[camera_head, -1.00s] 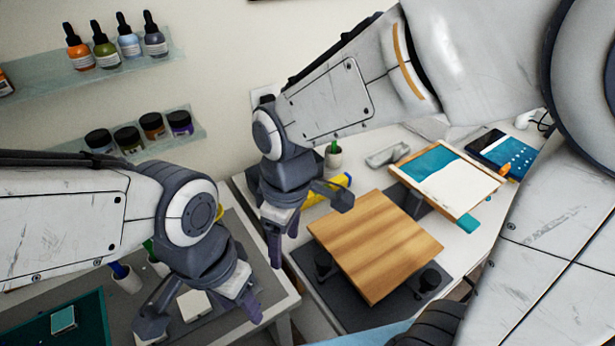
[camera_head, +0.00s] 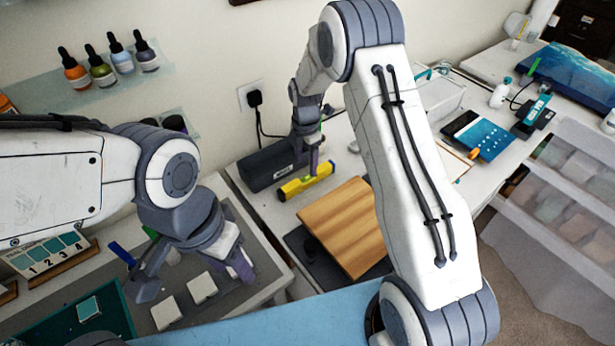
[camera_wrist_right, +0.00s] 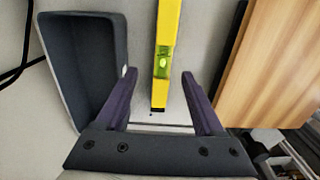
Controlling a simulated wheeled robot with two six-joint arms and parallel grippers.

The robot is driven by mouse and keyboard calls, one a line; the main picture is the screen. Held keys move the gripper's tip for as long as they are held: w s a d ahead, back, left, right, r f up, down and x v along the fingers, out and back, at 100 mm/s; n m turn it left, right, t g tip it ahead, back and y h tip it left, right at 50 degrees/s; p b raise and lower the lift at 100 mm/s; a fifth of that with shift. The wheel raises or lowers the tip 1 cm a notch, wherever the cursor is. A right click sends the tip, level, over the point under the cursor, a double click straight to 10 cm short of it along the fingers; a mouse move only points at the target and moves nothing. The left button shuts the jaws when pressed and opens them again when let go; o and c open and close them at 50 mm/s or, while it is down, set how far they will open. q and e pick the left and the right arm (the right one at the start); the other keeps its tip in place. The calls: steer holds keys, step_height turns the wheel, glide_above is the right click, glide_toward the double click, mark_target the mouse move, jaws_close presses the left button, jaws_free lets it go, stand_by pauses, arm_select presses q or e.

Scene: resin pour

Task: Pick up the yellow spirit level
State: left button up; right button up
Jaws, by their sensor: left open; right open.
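The yellow spirit level (camera_head: 306,181) lies on the white table, between a dark case and a wooden board. In the right wrist view the level (camera_wrist_right: 167,50) runs lengthwise, its green vial showing, with its near end between the two fingers. My right gripper (camera_wrist_right: 160,100) is open around that end, with a gap on both sides; in the head view the gripper (camera_head: 309,165) is over the level and hides a little of it. My left gripper (camera_head: 195,275) is open and empty above the left bench, near white blocks.
The dark case (camera_head: 262,165) stands close on the level's left, also in the right wrist view (camera_wrist_right: 85,60). The wooden board (camera_head: 340,225) is close on its right. White blocks (camera_head: 166,313) and a teal tray (camera_head: 60,325) lie on the left bench.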

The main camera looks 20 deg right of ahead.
mark_target(307, 176)
steer(key=shift+f, duration=0.4)
steer(key=f+p, duration=0.1)
steer(key=f, duration=0.1)
steer(key=f+p, duration=0.2)
steer(key=shift+s+d+f, duration=0.15)
steer(key=shift+s+f, duration=0.05)
steer(key=shift+f, duration=0.5)
jaws_close()
